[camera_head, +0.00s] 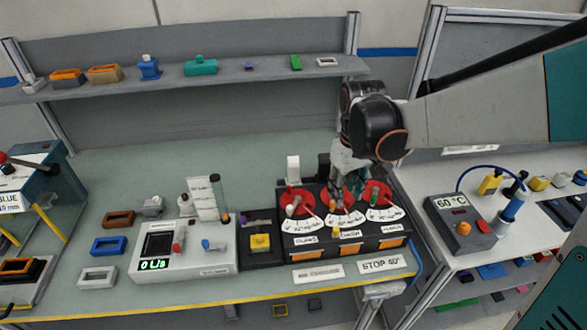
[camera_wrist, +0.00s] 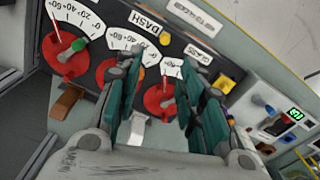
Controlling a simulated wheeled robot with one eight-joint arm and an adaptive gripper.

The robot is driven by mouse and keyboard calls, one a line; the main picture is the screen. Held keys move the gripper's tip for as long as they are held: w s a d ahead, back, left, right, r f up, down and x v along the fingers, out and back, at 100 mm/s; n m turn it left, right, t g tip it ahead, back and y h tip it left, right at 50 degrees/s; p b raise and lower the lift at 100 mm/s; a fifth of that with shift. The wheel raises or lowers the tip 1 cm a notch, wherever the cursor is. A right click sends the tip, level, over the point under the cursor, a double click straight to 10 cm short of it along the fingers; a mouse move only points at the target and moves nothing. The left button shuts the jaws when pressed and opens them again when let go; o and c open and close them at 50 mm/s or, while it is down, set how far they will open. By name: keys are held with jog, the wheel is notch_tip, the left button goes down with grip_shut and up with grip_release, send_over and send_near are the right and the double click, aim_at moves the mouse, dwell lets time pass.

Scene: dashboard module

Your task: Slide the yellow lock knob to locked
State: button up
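The black dashboard module (camera_head: 318,252) has several red dials with white scales and labels on its front. A small yellow knob (camera_head: 336,232) sits at the front of the module near its middle label. It also shows in the wrist view (camera_wrist: 165,38), between the DASH and GLASS labels. Its lock setting is too small to read. My gripper (camera_head: 346,196) points down over the module near the middle dial. In the wrist view its two teal fingers (camera_wrist: 158,78) are apart with nothing held between them. A red dial (camera_wrist: 159,98) shows in the gap.
A yellow block on a black base (camera_head: 261,243) stands just left of the module. Further left is a white meter (camera_head: 190,262). A white STOP plate (camera_head: 383,264) lies in front. A blue-cabled device (camera_head: 462,222) reading 60 °C stands at right.

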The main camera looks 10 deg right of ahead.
aim_at(336, 229)
jog(key=f+b, duration=0.1)
jog(key=f, duration=0.8)
jog(key=f+b, duration=0.1)
jog(key=f, duration=0.4)
jog(key=shift+s+a+f+b, duration=0.1)
jog(key=shift+a+f+b, duration=0.05)
jog(key=shift+a+b, duration=0.25)
grip_shut()
